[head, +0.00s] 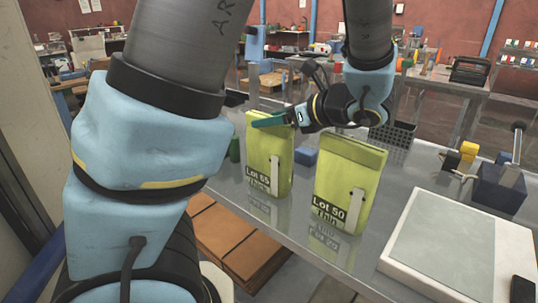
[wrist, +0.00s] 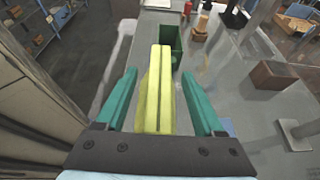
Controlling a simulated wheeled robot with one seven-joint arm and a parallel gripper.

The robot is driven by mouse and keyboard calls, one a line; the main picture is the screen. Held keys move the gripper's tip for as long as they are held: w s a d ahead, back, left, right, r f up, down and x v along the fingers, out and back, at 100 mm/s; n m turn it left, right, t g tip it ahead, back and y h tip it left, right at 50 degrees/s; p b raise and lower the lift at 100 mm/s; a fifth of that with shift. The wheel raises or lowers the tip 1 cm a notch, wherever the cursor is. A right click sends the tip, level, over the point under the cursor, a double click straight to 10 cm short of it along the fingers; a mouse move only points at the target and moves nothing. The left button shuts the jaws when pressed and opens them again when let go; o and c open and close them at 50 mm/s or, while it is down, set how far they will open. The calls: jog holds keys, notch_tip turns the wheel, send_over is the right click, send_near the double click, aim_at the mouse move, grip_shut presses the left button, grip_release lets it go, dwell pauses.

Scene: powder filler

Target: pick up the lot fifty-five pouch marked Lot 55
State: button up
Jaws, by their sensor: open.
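The yellow-green Lot 55 pouch (head: 268,158) stands upright on the grey metal table, left of a similar pouch marked Lot 50 (head: 347,180). In the wrist view the upper edge of the Lot 55 pouch (wrist: 158,95) lies between the two fingers of my gripper (wrist: 159,74), with a visible gap on each side. The pouch's lower part is hidden in that view.
A white-framed flat panel (head: 455,245) lies on the table at the right. A blue block (head: 306,156) sits between and behind the pouches. A dark grid rack (head: 393,134) stands farther back. A green container (wrist: 171,45) is beyond the pouch.

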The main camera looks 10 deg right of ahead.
jog(key=shift+w+a+f, duration=0.25)
jog(key=shift+w+a, duration=0.1)
jog(key=shift+a, duration=0.05)
grip_shut()
dwell(0.4)
